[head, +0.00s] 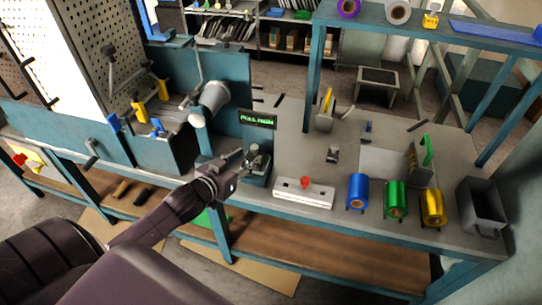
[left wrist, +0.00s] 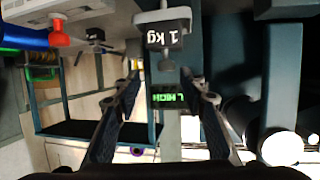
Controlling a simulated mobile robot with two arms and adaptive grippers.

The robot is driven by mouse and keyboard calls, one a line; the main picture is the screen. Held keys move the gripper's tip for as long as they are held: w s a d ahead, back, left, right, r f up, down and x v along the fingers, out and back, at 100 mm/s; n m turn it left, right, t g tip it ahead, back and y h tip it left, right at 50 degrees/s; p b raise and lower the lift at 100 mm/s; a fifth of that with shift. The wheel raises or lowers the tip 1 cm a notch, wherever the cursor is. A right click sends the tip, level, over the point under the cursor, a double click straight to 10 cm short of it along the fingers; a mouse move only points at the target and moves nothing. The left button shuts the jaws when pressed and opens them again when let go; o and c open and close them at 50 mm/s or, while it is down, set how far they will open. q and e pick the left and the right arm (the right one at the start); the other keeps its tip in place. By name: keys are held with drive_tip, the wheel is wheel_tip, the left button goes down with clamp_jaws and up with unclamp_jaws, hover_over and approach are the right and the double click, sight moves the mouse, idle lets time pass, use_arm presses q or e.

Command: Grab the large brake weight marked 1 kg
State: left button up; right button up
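The large brake weight, a grey block with a dark face lettered "1 kg" (left wrist: 165,38), shows upside down at the top middle of the left wrist view, with a small knob towards me. In the head view it is small, a grey piece (head: 256,152) on a dark stand at the bench's front edge. My left gripper (head: 241,165) is just left of it. In the left wrist view its two fingers (left wrist: 166,82) are spread apart, with the weight just beyond the tips. Nothing is seen gripped. My right gripper is not in view.
A dark display with green letters (head: 258,120) stands close behind the weight. A white box with a red knob (head: 304,193) lies to its right. Blue (head: 357,191), green (head: 396,199) and gold (head: 432,207) foil rolls line the front edge. A grey bin (head: 482,206) stands far right.

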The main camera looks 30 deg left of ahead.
sight(253, 148)
use_arm(q)
drive_tip(key=shift+w+a+f, duration=0.15)
drive_tip(key=shift+w+a, duration=0.05)
drive_tip(key=shift+w, duration=0.25)
drive_tip(key=shift+w+a+f, duration=0.15)
drive_tip(key=shift+w+a, duration=0.05)
drive_tip(key=shift+w, duration=0.5)
drive_tip(key=x, duration=0.2)
drive_tip(key=p+x, duration=0.1)
drive_tip(key=x, duration=0.1)
drive_tip(key=shift+a+r, duration=0.2)
drive_tip(key=shift+a, duration=0.05)
drive_tip(key=shift+w+f, duration=0.25)
drive_tip(key=shift+w, duration=0.2)
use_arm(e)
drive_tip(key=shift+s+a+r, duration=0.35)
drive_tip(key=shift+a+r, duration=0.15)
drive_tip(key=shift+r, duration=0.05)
use_arm(q)
drive_tip(key=shift+c, duration=0.5)
clamp_jaws()
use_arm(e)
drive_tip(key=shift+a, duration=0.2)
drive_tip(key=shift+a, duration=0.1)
